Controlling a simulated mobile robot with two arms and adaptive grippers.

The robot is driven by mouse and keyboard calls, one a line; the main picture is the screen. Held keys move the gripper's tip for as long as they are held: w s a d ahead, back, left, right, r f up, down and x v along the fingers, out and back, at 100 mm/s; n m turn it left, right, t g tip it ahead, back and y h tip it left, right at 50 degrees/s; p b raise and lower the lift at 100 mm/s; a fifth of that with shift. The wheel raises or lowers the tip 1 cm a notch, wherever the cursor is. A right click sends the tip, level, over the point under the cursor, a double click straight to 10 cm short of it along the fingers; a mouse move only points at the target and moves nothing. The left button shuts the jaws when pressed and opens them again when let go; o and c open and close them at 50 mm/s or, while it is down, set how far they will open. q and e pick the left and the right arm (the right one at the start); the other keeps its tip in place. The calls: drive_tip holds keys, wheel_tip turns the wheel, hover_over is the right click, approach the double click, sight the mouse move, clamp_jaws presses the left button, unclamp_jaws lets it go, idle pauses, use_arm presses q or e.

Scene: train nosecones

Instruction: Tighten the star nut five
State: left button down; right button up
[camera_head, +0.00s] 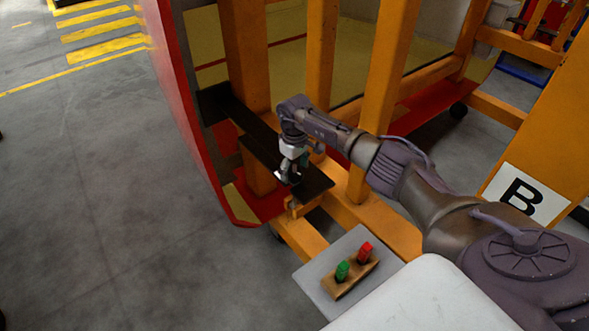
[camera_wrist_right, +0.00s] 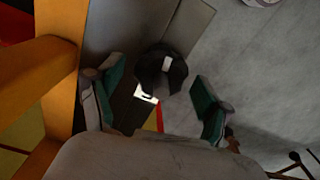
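A dark, rounded knob that looks like the star nut (camera_wrist_right: 166,72) shows in the right wrist view, with a small pale patch on it. It sits by a dark plate (camera_wrist_right: 120,30), which also shows in the head view (camera_head: 314,184) on the orange frame. My right gripper (camera_wrist_right: 158,84) has its two green-padded fingers spread wide, one on each side of the knob, with gaps visible. In the head view my right gripper (camera_head: 291,170) points down at the plate and hides the nut there. I cannot read which number the nut is. My left gripper is in neither view.
Orange posts (camera_head: 387,90) stand close behind and beside my right arm. A red-edged panel (camera_head: 185,120) rises at the left. A grey tray (camera_head: 312,283) holds a wooden block with a green (camera_head: 342,270) and a red piece (camera_head: 364,252). Open floor lies left.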

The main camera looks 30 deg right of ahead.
drive_tip(key=shift+r, duration=0.1)
wheel_tip(320, 180, up, 12)
drive_tip(key=shift+f, duration=0.1)
idle(0.4)
drive_tip(key=shift+s+f, duration=0.1)
idle(0.4)
